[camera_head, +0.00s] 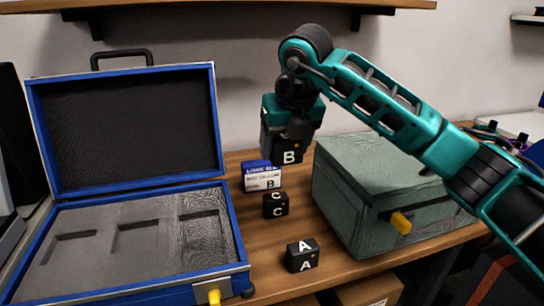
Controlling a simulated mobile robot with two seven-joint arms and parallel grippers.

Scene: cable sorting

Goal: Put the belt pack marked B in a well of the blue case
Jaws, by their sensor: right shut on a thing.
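My right gripper (289,136) points down and is shut on the black belt pack marked B (287,152), held in the air behind the other packs, to the right of the blue case's raised lid. The blue case (236,240) stands open at the left, its lid upright at the back. Its grey foam (100,222) has three wells in a row, and all look empty. The fingertips are partly hidden against the dark pack. My left gripper is not in view.
Black pack C (275,206) and black pack A (302,255) stand on the wooden table (335,271) right of the case. A grey-green case (378,190) with a yellow latch stands at the right.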

